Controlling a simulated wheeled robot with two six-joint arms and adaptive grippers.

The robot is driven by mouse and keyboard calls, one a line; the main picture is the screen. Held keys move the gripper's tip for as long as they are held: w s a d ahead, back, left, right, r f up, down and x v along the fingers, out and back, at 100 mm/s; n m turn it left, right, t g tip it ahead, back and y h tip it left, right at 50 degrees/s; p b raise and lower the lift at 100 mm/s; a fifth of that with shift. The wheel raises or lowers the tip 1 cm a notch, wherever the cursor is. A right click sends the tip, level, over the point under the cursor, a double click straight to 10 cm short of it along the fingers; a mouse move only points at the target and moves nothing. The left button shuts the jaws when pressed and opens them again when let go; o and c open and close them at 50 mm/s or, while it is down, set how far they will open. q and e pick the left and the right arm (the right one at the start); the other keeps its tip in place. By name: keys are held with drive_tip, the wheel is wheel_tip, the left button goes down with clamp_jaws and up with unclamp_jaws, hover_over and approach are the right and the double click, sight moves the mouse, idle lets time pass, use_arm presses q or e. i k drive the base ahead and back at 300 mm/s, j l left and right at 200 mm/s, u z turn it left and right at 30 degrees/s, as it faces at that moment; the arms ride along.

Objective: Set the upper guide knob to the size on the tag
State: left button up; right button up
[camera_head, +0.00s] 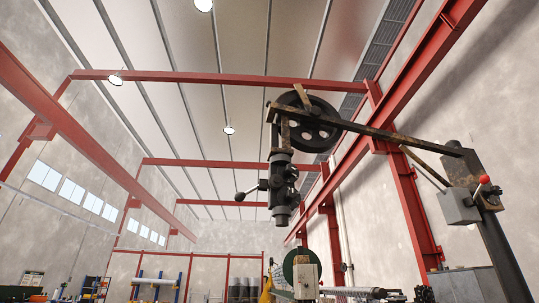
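A dark guide head (283,185) hangs from the rusty overhead arm in the middle of the view. A lever with a black ball knob (240,196) sticks out from its left side; I cannot tell whether this is the upper guide knob. No size marks can be read on it. I cannot make out a size tag. Neither of my grippers is in view.
A rusty beam (390,133) with a large black wheel (318,126) runs to a dark post at the right. A grey box (458,206) with a red-knobbed lever (484,180) is on the post. Below are a pale block (306,281) and a yellow part (267,290).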

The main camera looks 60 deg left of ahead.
sight(290, 168)
drive_tip(key=u, duration=1.75)
drive_tip(key=k+j, duration=0.05)
